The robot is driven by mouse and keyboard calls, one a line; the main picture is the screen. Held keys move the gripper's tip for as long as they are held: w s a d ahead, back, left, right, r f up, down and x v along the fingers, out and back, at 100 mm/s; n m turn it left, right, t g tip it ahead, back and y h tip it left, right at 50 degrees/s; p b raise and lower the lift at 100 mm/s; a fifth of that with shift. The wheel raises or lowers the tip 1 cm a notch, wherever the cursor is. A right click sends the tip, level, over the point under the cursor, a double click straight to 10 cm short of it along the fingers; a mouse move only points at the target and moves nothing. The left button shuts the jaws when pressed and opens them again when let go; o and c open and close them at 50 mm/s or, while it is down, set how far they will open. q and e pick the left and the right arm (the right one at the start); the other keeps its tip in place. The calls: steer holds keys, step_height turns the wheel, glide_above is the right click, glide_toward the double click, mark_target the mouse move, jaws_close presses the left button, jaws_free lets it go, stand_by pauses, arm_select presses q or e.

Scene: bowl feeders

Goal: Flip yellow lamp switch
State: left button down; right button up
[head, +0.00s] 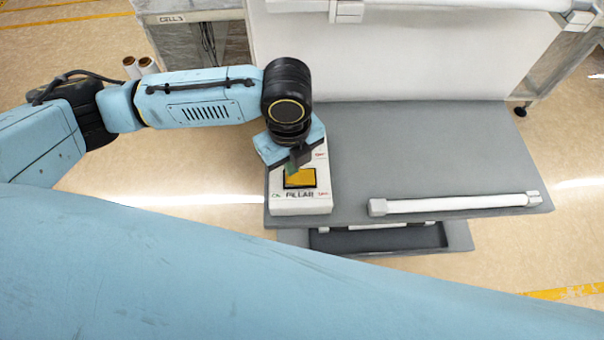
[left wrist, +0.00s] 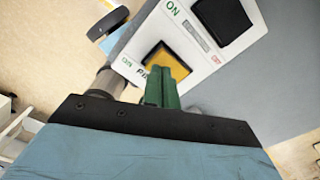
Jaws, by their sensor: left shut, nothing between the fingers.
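The yellow lamp switch (head: 300,177) is a square yellow rocker in a dark frame on a white switch box, with lettering that seems to read "PILLAR" below it. In the left wrist view the yellow switch (left wrist: 172,62) lies just beyond my fingertips, with "ON" to its left and "OFF" to its right. My left gripper (head: 294,162) is shut and empty, pointing down at the upper edge of the yellow switch. Its green fingers (left wrist: 161,88) overlap the switch's lower edge in the wrist view; I cannot tell whether they touch. My right gripper is not in view.
The white box (head: 285,207) stands at the left end of a grey table (head: 430,150). A black switch (left wrist: 222,18) is on the same box. A white bar (head: 450,204) runs along the table's front right. The middle of the table is clear.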

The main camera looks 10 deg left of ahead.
arm_select(q)
steer(key=shift+f+b, duration=0.4)
steer(key=shift+f, duration=0.65)
stand_by(0.4)
step_height(320, 180, up, 7)
steer(key=p, duration=0.8)
steer(key=shift+r, duration=0.1)
stand_by(0.4)
